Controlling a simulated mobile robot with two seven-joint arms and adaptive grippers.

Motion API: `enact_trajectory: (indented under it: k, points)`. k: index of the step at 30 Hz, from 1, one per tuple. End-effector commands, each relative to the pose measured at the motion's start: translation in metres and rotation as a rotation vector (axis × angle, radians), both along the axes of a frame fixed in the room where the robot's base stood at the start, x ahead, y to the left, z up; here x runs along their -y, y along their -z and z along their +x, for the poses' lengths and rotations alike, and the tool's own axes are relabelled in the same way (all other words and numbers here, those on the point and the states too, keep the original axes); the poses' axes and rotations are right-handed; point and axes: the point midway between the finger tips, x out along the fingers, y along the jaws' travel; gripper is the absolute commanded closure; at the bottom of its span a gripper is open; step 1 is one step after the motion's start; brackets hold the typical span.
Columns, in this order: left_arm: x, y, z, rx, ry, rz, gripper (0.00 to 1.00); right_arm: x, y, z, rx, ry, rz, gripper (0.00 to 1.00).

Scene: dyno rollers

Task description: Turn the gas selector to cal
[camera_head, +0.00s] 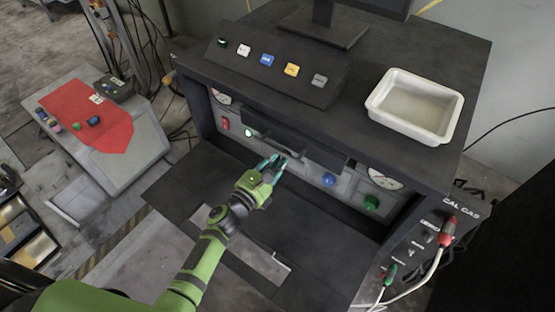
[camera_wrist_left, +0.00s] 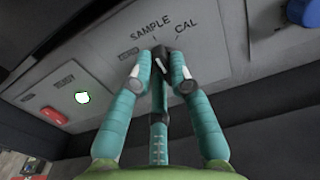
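The gas selector is a small dark knob (camera_wrist_left: 161,60) with a white mark on the panel, seen in the left wrist view. The labels SAMPLE (camera_wrist_left: 152,30) and CAL (camera_wrist_left: 187,27) stand above it, CAL to the right. Its pointing direction is hard to read. My left gripper (camera_wrist_left: 162,74) has its teal fingertips spread on both sides of the knob, very near it; firm contact does not show. In the head view, my left gripper (camera_head: 276,162) reaches into the bench recess and hides the knob. My right gripper is not in view.
A red button (camera_wrist_left: 52,115) and a lit green lamp (camera_wrist_left: 82,97) are left of the fingers. A blue knob (camera_head: 328,180), a green knob (camera_head: 371,202) and a gauge (camera_head: 385,178) lie to the right. A dark ledge (camera_head: 290,140) overhangs the panel.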

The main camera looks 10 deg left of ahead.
Motion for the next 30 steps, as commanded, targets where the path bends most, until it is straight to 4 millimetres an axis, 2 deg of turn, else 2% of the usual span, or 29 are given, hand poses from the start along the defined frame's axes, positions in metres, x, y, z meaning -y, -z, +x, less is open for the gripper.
enact_trajectory:
  k: [14, 20, 30]
  points:
    - [0.001, 0.001, 0.000, 0.020, 0.000, 0.048, 1.00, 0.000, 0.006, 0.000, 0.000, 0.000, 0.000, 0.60]
    - [0.001, 0.002, -0.001, 0.065, -0.001, 0.159, 1.00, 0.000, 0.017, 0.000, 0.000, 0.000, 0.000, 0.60]
    - [0.003, 0.002, -0.001, 0.182, -0.001, 0.441, 1.00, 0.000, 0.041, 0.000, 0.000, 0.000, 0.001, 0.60]
